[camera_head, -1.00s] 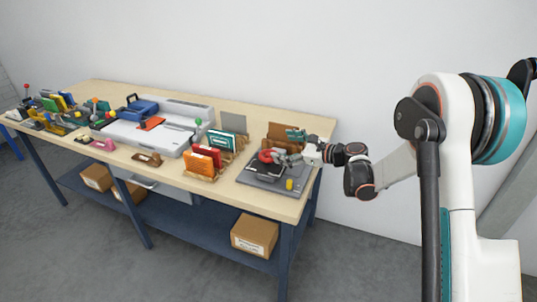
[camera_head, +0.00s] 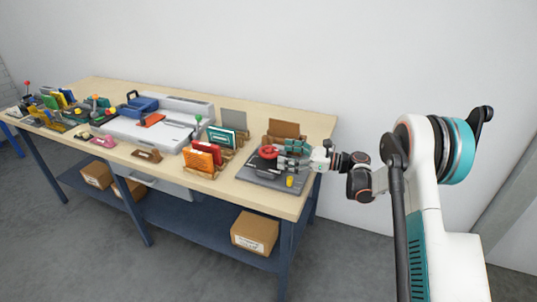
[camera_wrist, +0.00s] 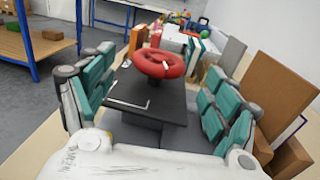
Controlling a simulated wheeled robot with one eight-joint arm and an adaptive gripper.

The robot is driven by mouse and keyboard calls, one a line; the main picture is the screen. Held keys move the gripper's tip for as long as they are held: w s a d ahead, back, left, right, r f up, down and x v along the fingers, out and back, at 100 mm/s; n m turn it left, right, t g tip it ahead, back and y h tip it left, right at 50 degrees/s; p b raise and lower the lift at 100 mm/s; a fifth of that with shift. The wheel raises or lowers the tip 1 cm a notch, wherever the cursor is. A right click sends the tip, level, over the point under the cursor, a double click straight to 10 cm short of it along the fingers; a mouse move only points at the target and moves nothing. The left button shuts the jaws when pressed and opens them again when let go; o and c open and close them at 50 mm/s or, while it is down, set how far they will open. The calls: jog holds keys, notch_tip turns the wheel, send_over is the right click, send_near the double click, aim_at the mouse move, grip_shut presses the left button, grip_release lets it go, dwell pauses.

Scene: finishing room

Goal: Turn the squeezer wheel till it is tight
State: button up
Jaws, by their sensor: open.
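The squeezer wheel is a red ring (camera_head: 267,152) on top of a dark grey press at the right end of the workbench. In the wrist view the red wheel (camera_wrist: 158,64) lies flat above a dark plate (camera_wrist: 150,100), ahead of my fingers. My gripper (camera_head: 288,154) is at the right side of the wheel, above the press base (camera_head: 272,180). In the wrist view my gripper (camera_wrist: 160,90) has its teal-padded fingers spread wide, one on each side of the plate, with nothing held between them. Whether any finger touches the press cannot be told.
A brown board (camera_head: 284,129) stands behind the press, and orange and red folders (camera_head: 203,156) in holders stand to its left. A yellow knob (camera_head: 290,181) sits at the base's front right.

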aim_at(268, 150)
jog(key=b+x, duration=0.1)
jog(key=x, duration=0.5)
jog(key=shift+w+a, duration=0.1)
jog(key=shift+a, duration=0.25)
jog(key=c, duration=1.1)
